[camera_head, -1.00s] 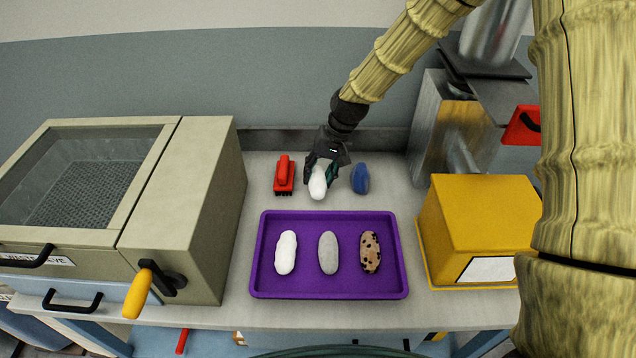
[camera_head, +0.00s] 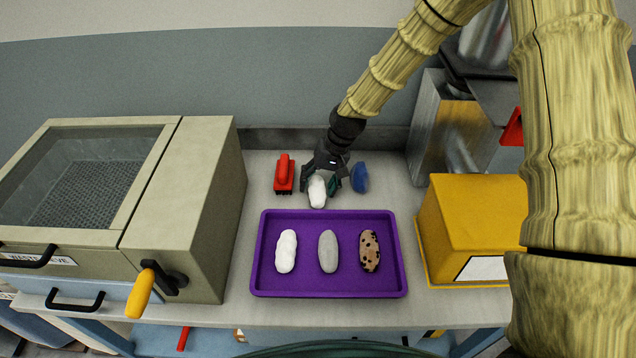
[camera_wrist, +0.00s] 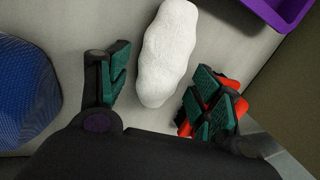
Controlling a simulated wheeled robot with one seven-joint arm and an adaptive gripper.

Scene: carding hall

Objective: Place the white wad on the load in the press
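A white wad (camera_head: 317,191) lies on the bench top behind the purple tray; it also shows in the wrist view (camera_wrist: 167,55). My gripper (camera_head: 323,184) is over its rear end. In the wrist view the green-padded fingers (camera_wrist: 160,95) stand apart on either side of the wad, with a gap on each side. A second white wad (camera_head: 286,251) lies in the tray (camera_head: 328,289), left of a grey wad (camera_head: 328,252) and a brown, dark-spotted wad (camera_head: 370,251). A metal machine (camera_head: 432,125) stands at back right, partly behind my arm; I cannot tell whether it is the press.
A red brush (camera_head: 284,174) lies just left of my gripper and a blue object (camera_head: 360,177) just right. A beige sieve box (camera_head: 190,200) with a yellow handle (camera_head: 139,294) fills the left. A yellow box (camera_head: 475,215) stands right of the tray.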

